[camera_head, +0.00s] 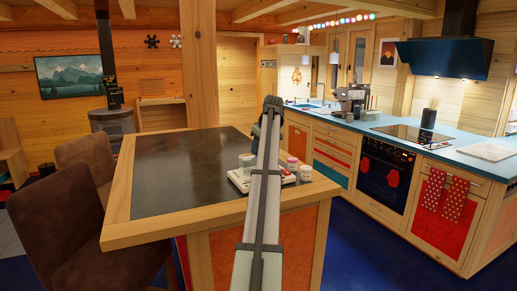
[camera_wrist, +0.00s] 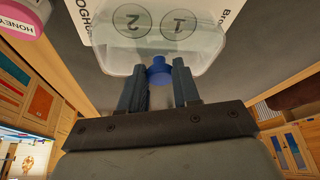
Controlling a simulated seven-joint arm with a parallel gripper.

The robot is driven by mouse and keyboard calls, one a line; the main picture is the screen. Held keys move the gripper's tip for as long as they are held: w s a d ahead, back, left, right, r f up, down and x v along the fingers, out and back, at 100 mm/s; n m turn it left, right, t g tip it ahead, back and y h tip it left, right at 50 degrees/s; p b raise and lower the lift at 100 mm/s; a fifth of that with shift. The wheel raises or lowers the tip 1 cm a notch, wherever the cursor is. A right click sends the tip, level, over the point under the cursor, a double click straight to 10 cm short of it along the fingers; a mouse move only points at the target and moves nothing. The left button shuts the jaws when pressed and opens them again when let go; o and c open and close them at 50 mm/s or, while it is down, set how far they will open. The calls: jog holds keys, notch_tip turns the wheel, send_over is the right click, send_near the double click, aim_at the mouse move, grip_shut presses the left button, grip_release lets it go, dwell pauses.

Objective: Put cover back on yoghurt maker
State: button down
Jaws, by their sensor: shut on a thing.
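In the wrist view my gripper (camera_wrist: 158,66) is shut on the blue knob of a clear, see-through cover (camera_wrist: 205,58). The knob sits between the two dark fingers. In the head view the white yoghurt maker (camera_head: 238,181) is on the dark-topped table, partly hidden behind my arm. The cover and fingers cannot be made out there.
A jar with a pink lid, labelled honey (camera_wrist: 22,20), stands beside the yoghurt maker. Small pale jars (camera_head: 305,173) stand at its right in the head view. The table's left part (camera_head: 170,175) is clear. Brown chairs (camera_head: 85,225) stand along its left side.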

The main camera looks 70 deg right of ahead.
jog(key=shift+f, duration=0.15)
jog(key=c, duration=0.8)
grip_release()
jog(key=v, duration=1.2)
